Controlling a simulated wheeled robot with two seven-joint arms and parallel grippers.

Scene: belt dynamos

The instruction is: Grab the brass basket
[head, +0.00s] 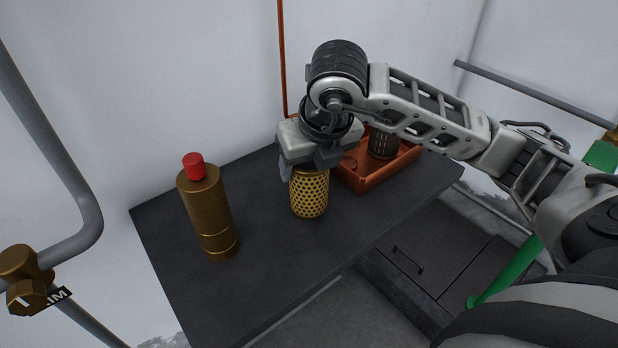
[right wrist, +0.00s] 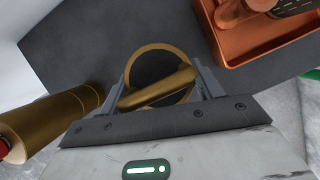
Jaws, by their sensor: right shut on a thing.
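The brass basket (head: 309,192) is a perforated, gold-coloured cylinder on the dark table, near the middle of the head view. In the right wrist view its round rim and the bar across its top (right wrist: 158,88) show from above. My right gripper (head: 305,165) is over the basket from above, with a finger on either side of its top. It is shut on the basket, which looks upright. The gripper also shows in the right wrist view (right wrist: 160,92). Whether the basket's base touches the table is hard to tell. My left gripper is not in view.
A brass bottle with a red cap (head: 208,212) stands left of the basket. An orange tray (head: 372,180) with a dark slotted cylinder (head: 382,143) in it lies close on the right. The dark table (head: 270,260) is clear toward its front edge.

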